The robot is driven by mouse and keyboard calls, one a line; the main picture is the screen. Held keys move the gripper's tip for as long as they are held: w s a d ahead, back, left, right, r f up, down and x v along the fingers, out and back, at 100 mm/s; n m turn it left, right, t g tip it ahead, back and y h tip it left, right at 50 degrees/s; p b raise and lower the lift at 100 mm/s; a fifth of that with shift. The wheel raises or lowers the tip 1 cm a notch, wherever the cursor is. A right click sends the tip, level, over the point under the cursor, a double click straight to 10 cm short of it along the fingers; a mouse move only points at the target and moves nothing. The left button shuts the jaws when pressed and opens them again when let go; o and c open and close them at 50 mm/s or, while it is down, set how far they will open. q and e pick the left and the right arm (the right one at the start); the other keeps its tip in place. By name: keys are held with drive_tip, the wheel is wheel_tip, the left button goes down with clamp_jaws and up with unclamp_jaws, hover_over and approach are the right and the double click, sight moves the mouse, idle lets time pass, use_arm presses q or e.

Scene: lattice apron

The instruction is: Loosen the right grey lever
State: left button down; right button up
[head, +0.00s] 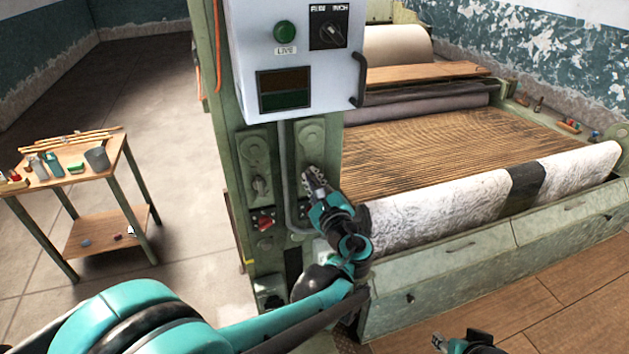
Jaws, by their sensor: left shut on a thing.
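The green machine post carries two grey-green plates side by side. On the left plate (252,146) a grey lever (260,188) shows, apart from my grippers. My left gripper (314,180) is at the lower part of the right plate (311,136), shut on what appears to be the right grey lever. That lever is mostly hidden by the fingers, so its angle cannot be told. My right gripper (440,343) shows only partly at the bottom edge, far from the levers, and its jaw opening is unclear.
A white control box (292,55) with a black handle overhangs the plates. A grey pipe (289,170) runs between them, and red parts (264,221) sit below. The roller bed (440,140) lies right; a wooden trolley (75,165) stands left on open floor.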

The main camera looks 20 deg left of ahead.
use_arm(q)
drive_tip(key=n, duration=0.2)
drive_tip(key=n+b, duration=0.1)
drive_tip(key=n, duration=0.2)
drive_tip(key=shift+a+f, duration=0.15)
drive_tip(key=shift+a, duration=0.05)
drive_tip(key=shift+n, duration=0.3)
drive_tip(key=c, duration=1.6)
unclamp_jaws()
drive_tip(key=shift+w+f, duration=0.1)
drive_tip(key=v, duration=1.2)
